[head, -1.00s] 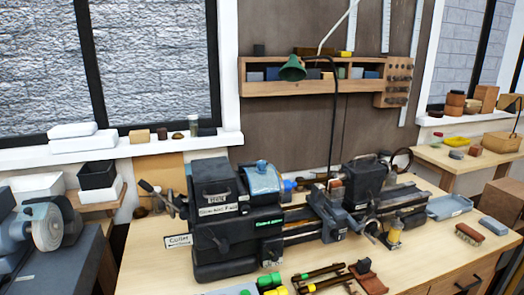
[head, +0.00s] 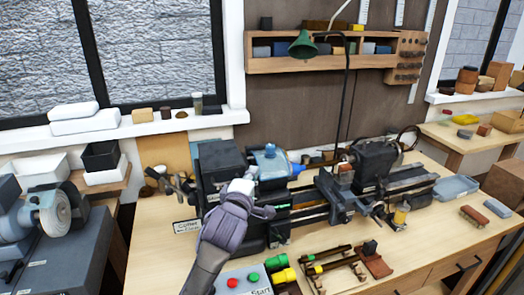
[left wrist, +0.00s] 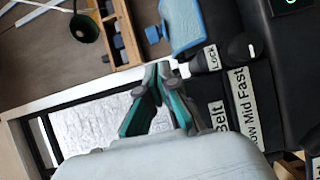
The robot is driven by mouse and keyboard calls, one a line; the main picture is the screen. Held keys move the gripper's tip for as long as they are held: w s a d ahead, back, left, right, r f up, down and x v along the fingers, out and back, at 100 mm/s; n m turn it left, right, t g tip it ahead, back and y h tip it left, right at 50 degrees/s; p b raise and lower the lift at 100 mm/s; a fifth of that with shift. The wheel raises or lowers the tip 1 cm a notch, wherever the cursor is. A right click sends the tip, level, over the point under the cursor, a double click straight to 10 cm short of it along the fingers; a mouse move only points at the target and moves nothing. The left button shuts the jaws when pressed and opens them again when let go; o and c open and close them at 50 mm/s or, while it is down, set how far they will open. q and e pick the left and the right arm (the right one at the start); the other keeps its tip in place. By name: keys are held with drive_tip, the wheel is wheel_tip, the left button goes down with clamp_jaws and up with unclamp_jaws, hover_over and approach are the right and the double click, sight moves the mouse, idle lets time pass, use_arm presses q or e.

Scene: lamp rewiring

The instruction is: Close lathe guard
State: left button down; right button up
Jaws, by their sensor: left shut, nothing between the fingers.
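The lathe guard (head: 271,162) is a translucent blue cover at the right of the dark lathe headstock (head: 220,160). In the head view it looks raised, leaning up at the back. My left gripper (head: 252,176) is in front of the headstock, close to the guard's lower left side; its fingertips are small here, and contact cannot be told. In the left wrist view the fingers (left wrist: 160,70) are shut and empty, and the blue guard (left wrist: 183,25) is just beyond their tips, with a gap showing. My arm hides part of the headstock front. My right gripper is out of view.
A button box (head: 243,281) with red and green buttons stands at the front, with tools (head: 335,265) right of it. A green lamp (head: 302,45) hangs above the lathe.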

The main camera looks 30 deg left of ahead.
sight(262, 165)
use_arm(q)
drive_tip(key=p+x, duration=0.1)
drive_tip(key=x, duration=0.1)
drive_tip(key=p+x, duration=0.1)
drive_tip(key=x, duration=0.2)
drive_tip(key=r+p+x, duration=0.1)
drive_tip(key=x, duration=0.2)
drive_tip(key=shift+p, duration=0.4)
drive_tip(key=shift+x, duration=0.9)
